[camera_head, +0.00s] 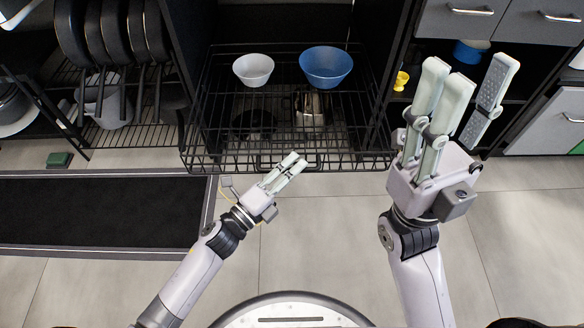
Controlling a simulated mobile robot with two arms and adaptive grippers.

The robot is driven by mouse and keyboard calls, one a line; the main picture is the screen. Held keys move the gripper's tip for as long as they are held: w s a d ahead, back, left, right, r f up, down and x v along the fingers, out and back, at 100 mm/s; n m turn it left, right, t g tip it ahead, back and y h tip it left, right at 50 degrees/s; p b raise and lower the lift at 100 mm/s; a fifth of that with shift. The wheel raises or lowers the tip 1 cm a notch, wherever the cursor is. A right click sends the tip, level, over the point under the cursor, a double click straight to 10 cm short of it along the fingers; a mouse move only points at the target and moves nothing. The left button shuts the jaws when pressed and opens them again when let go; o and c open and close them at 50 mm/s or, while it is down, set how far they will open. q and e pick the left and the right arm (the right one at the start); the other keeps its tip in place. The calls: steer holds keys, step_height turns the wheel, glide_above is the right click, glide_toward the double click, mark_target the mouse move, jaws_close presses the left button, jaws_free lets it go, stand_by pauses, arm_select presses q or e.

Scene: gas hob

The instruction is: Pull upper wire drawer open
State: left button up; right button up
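The upper wire drawer (225,165) is a black wire basket in the dark cabinet at the middle. Its front stands out toward me, over the floor edge. A white bowl (253,70) and a blue bowl (326,67) sit in it at the back. My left gripper (296,162) is at the middle of the drawer's front, its pale fingers overlapping the front wires near the handle. Two fingers show side by side from above; any opposing finger and the grip on the handle are hidden. My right gripper (465,75) is open and empty, raised right of the drawer.
A metal pot (311,107) and a dark pan show through the wires below. Pans hang over a rack (140,127) at the left. Grey drawers (545,22) and shelves with a yellow cup (401,80) stand right. A black mat (90,213) lies left; tiled floor is free.

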arm_select(q)
steer(key=shift+s, duration=0.1)
steer(key=v, duration=1.2)
